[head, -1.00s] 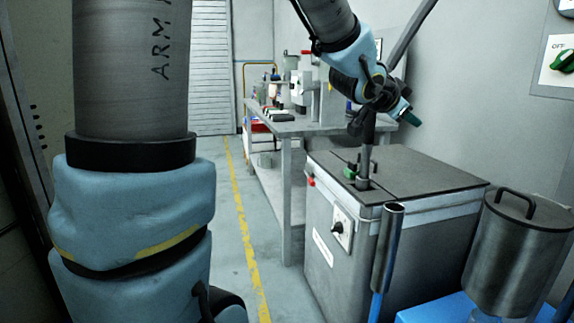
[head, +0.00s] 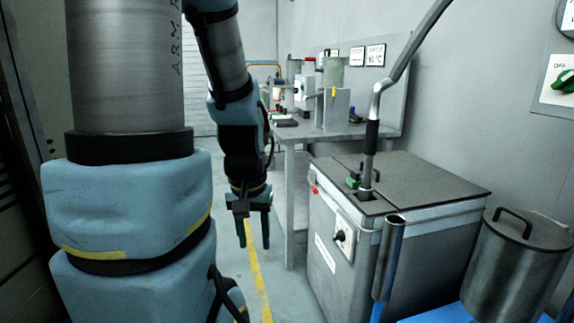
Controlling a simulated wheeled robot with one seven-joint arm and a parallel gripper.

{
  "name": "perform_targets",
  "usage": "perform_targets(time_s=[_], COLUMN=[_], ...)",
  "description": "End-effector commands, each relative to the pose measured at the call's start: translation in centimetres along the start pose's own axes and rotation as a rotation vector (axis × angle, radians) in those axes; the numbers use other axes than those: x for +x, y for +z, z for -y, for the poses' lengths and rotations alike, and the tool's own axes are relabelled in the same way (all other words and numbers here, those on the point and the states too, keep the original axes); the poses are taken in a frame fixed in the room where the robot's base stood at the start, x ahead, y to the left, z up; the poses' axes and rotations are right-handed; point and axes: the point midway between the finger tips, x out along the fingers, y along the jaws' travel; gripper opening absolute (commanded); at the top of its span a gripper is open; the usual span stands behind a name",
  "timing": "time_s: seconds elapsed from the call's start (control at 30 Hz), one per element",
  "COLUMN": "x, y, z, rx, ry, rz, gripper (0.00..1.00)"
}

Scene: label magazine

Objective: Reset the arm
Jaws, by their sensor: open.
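My arm hangs down in the left half of the head view. My gripper (head: 254,232) points downward with its two dark green fingers apart and nothing between them. It is in front of the grey workbench's near leg and over the floor's yellow line, left of the grey metal cabinet (head: 330,262). It touches nothing that I can see.
The cabinet has a dark top (head: 425,180) with a lever (head: 377,100) rising from it. A lidded metal pot (head: 515,260) stands at right, beside an upright metal tube (head: 388,262). A workbench (head: 350,132) with equipment stands behind. Floor (head: 215,180) is clear around the yellow line.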

Motion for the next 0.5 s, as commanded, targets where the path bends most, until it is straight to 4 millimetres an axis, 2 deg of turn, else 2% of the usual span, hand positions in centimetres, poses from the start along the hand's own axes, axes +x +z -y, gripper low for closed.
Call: perform_targets(time_s=[0.03, 0.3, 0.4, 0.5], x=[-2.3, -9.9, -12.1, -13.5], y=[-0.3, -1.4, -1.7, -1.9], z=[0.0, -0.1, -0.1, -0.1], rx=[0.001, 0.004, 0.004, 0.004], ry=[0.0, 0.0, 0.0, 0.0], rz=[-0.001, -0.002, -0.003, -0.003], gripper=[0.46, 0.46, 0.46, 0.46])
